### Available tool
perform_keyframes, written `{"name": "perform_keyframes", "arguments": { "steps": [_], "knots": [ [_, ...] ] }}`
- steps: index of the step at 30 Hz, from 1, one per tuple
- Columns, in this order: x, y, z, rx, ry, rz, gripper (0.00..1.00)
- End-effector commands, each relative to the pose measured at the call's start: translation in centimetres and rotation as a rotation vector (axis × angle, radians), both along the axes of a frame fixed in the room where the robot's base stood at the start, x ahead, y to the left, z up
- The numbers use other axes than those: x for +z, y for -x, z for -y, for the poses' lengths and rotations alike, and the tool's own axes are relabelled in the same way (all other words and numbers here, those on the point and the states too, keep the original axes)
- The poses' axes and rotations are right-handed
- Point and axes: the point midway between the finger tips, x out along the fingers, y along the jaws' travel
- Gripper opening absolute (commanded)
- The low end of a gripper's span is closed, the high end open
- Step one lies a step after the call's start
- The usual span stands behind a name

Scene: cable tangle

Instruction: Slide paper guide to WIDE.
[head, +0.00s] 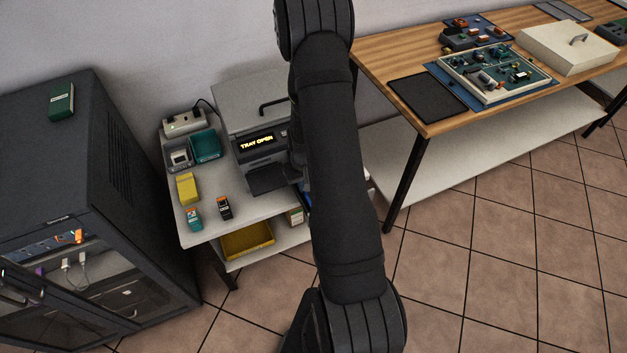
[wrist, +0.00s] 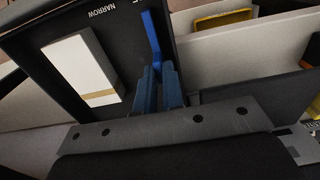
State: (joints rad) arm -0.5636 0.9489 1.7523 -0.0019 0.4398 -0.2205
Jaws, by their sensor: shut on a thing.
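The printer (head: 257,150) stands on the white stand, and its display reads TRAY OPEN. In the wrist view its dark tray (wrist: 48,30) shows a NARROW label at the top. A second label beside it is cut off, and I cannot read it. The blue paper guide (wrist: 152,35) stands in the tray at its right side. A white paper stack with a tan band (wrist: 82,65) lies left of the guide, with a gap between them. My gripper (wrist: 158,80) is shut on the guide's near end.
Teal and yellow boxes, a power strip (head: 183,122) and two small cartridges (head: 224,207) share the stand (head: 195,235). A yellow tray (head: 247,242) sits on the shelf below. A dark cabinet (head: 60,150) stands left, and a wooden workbench (head: 400,60) right.

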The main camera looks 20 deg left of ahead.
Motion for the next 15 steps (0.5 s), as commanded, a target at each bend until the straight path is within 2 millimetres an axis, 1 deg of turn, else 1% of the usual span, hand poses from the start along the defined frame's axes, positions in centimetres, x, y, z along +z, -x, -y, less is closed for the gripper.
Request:
{"name": "perform_keyframes", "arguments": {
  "steps": [8, 9, 12, 15],
  "knots": [
    [-0.04, 0.28, -0.22, 0.0, -0.001, -0.002, 0.0],
    [-0.04, 0.28, -0.23, 0.0, 0.0, -0.003, 0.12],
    [-0.04, 0.28, -0.23, 0.0, 0.0, -0.003, 0.31],
    [-0.03, 0.24, -0.2, 0.0, -0.001, -0.002, 0.31]
  ]
}}
